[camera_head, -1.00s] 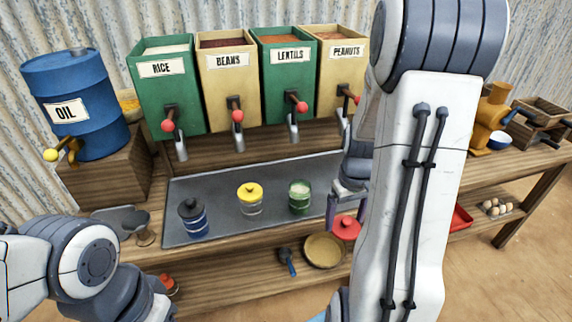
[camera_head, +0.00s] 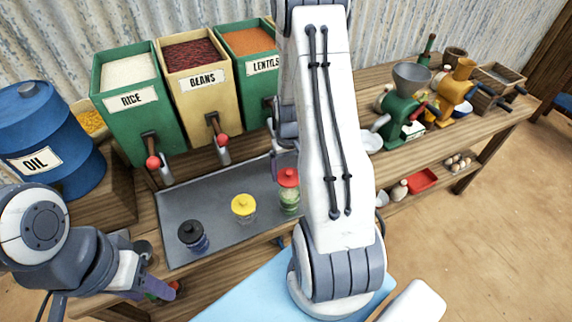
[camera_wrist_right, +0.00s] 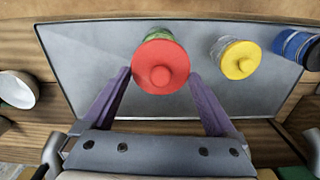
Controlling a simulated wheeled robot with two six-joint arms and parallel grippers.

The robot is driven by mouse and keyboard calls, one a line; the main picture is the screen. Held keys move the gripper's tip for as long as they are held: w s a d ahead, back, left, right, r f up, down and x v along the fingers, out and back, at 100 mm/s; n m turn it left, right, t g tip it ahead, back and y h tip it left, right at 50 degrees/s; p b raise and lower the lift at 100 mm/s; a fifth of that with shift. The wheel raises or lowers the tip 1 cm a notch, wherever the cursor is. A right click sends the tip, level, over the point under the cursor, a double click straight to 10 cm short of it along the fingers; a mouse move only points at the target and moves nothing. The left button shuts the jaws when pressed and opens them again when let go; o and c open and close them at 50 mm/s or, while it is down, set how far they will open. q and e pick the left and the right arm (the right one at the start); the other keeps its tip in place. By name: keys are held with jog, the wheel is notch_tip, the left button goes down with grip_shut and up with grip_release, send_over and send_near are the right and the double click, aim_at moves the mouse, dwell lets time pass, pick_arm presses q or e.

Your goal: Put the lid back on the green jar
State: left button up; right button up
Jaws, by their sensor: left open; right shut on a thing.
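The green jar (camera_head: 290,203) stands on the grey metal tray, partly hidden by my right arm in the head view. The red lid (camera_head: 288,177) is at its mouth; I cannot tell whether it is fully seated. In the right wrist view the lid (camera_wrist_right: 160,66) covers most of the jar (camera_wrist_right: 157,35), leaving a green edge at the far side. My right gripper (camera_wrist_right: 158,76) is shut on the red lid, one purple finger on each side. My left gripper (camera_head: 106,296) is open and empty at the lower left, apart from the jars.
A yellow-lidded jar (camera_head: 243,209) and a black-lidded blue jar (camera_head: 193,238) stand on the tray (camera_head: 185,205), left of the green jar. Bean and rice dispensers (camera_head: 200,82) rise behind. Grinders (camera_head: 405,105) stand at the right.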

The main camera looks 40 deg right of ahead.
notch_tip(320, 180, down, 4)
jog(key=b, duration=0.3)
jog(key=shift+f, duration=0.15)
jog(key=shift+f+b, duration=0.7)
jog(key=shift+f, duration=0.1)
jog(key=shift+s, duration=0.1)
dwell(0.4)
jog(key=shift+f, duration=0.1)
dwell(0.5)
dwell(0.8)
jog(key=o, duration=0.9)
jog(key=shift+o, duration=0.2)
